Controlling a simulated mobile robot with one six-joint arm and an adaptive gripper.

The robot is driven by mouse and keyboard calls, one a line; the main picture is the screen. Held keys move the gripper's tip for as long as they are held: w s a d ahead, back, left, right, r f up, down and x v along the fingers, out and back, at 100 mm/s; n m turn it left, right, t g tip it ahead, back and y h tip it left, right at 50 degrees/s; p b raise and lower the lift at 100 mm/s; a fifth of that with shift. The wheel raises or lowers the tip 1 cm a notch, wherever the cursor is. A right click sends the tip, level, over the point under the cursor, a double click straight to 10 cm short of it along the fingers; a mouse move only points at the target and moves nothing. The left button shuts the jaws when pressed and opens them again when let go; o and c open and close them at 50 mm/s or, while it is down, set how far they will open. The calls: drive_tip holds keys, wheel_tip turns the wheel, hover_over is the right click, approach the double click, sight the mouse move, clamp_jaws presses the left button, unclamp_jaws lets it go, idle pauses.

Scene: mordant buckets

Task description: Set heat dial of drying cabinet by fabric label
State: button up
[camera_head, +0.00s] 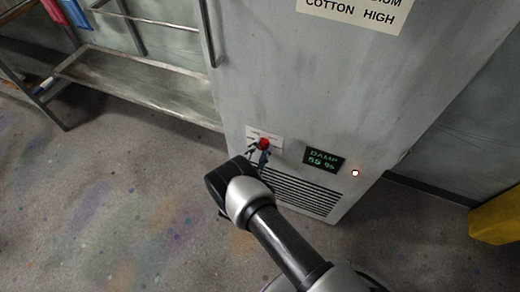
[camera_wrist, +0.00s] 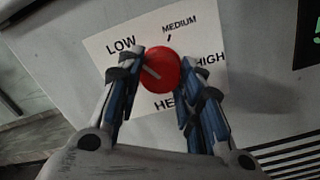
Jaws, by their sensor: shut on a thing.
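The drying cabinet (camera_head: 280,75) is a grey metal box in the head view. Its red heat dial (camera_head: 264,143) sits on a white plate low on the front. In the wrist view the dial (camera_wrist: 163,70) has a pale pointer line slanting toward the upper left, on the LOW side. The plate (camera_wrist: 120,28) reads LOW, MEDIUM and HIGH; the word below is partly hidden. My gripper (camera_wrist: 160,78) is shut on the dial, one finger on each side. The fabric label (camera_head: 352,12) is cut off at the top; it shows "COTTON HIGH" and part of a line above.
A vent grille (camera_head: 305,195) lies below. A metal rack (camera_head: 140,85) stands left, a yellow object (camera_head: 500,217) at right. Floor at left is clear.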

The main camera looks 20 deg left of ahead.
drive_tip(key=m, duration=0.7)
drive_tip(key=shift+m, duration=0.3)
drive_tip(key=m, duration=0.6)
drive_tip(key=shift+a+r+m+h, duration=0.1)
drive_tip(key=shift+m+h, duration=0.2)
drive_tip(key=shift+h, duration=0.1)
drive_tip(key=m, duration=0.7)
drive_tip(key=shift+r+g, duration=0.1)
drive_tip(key=shift+g, duration=0.2)
drive_tip(key=m+p, duration=0.1)
drive_tip(key=m, duration=0.5)
drive_tip(key=o, duration=1.1)
drive_tip(key=shift+r, duration=0.1)
drive_tip(key=shift+c, duration=0.2)
